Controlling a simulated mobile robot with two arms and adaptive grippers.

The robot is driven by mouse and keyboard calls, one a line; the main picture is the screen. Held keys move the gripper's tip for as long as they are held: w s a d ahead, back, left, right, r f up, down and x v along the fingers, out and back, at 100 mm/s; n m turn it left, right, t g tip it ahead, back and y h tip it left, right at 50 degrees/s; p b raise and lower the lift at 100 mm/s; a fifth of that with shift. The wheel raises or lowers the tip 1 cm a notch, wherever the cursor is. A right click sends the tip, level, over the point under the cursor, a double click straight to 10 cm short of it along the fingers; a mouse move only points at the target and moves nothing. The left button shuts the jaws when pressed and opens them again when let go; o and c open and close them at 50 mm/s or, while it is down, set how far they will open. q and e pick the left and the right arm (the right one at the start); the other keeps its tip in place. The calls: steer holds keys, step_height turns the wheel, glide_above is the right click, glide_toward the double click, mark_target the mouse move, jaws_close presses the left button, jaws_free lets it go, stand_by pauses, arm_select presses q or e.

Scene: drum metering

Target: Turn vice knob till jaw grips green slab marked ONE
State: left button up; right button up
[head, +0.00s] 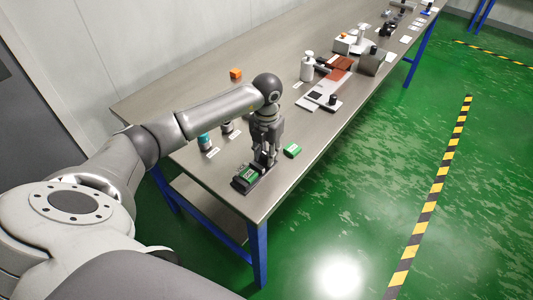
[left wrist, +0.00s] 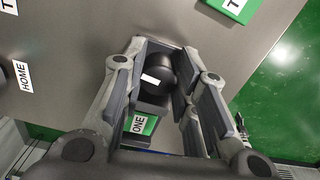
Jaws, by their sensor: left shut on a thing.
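The small dark vice (head: 239,185) sits near the front end of the bench. The green slab marked ONE (head: 250,174) lies in it; in the left wrist view the slab (left wrist: 139,124) shows below the knob, partly hidden by my gripper. The vice knob (left wrist: 160,68) is black and round with a white mark. My left gripper (head: 264,163) points down over the vice. In the left wrist view its fingers (left wrist: 163,75) stand on both sides of the knob, shut on it. Whether the jaw touches the slab cannot be told. My right gripper is not in view.
A second green slab (head: 292,150) lies on the bench just right of my gripper. Dark round items with labels (head: 227,127) and an orange block (head: 236,73) stand farther back. A white bottle (head: 307,66) and fixtures stand further along. The bench edge is close by.

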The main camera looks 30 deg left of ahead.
mark_target(267, 154)
arm_select(q)
steer(key=m+b, duration=0.2)
steer(key=m, duration=0.1)
steer(key=shift+f, duration=0.1)
steer(key=shift+d+m+b, duration=0.1)
steer(key=shift+m+b, duration=0.65)
steer(key=shift+m, duration=0.75)
steer(key=o, duration=1)
step_height(267, 154, up, 12)
steer(key=shift+r, duration=0.15)
